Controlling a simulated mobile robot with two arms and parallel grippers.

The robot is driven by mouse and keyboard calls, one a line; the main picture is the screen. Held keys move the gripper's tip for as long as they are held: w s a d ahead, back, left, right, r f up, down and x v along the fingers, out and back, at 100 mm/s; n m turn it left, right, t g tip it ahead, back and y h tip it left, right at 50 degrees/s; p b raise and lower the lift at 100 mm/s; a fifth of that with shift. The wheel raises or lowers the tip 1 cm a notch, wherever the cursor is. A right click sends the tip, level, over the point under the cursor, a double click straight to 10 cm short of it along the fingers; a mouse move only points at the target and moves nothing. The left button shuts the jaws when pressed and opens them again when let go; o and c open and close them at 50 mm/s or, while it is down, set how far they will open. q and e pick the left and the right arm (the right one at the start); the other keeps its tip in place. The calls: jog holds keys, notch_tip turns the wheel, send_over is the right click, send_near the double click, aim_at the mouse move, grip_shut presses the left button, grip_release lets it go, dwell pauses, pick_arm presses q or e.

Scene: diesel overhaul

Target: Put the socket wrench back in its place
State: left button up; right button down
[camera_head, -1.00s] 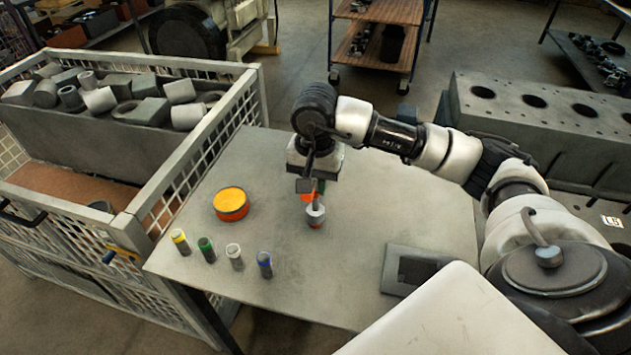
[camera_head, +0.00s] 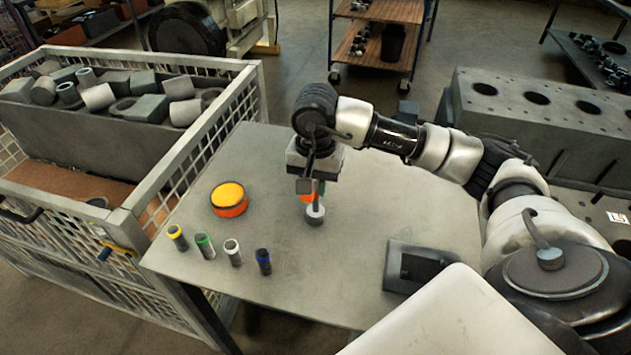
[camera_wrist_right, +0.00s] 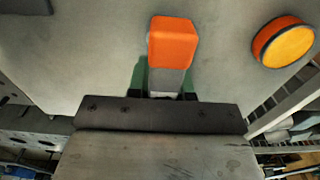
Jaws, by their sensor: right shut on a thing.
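My right gripper (camera_head: 311,184) points down over the grey table and is shut on the socket wrench. In the right wrist view the wrench shows as an orange block (camera_wrist_right: 172,42) on a grey shank between the green finger pads. In the head view a grey round socket end (camera_head: 315,211) hangs below the fingers, with a bit of orange above it. I cannot tell whether it touches the table. A dark flat holder with a recess (camera_head: 415,267) lies at the table's right front; it may be the wrench's place. My left gripper is out of view.
On the table (camera_head: 350,240) stand an orange and yellow round tin (camera_head: 229,199) and several small cylinders with coloured rings (camera_head: 205,246). A mesh crate (camera_head: 175,190) with metal parts borders the left side. An engine block (camera_head: 540,130) stands at the right. The table between wrench and holder is clear.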

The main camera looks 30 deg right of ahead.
jog(key=shift+f, duration=0.25)
jog(key=shift+c, duration=1.9)
grip_release()
jog(key=shift+r, duration=0.2)
jog(key=shift+r+p, duration=2.1)
jog(key=shift+r, duration=2.3)
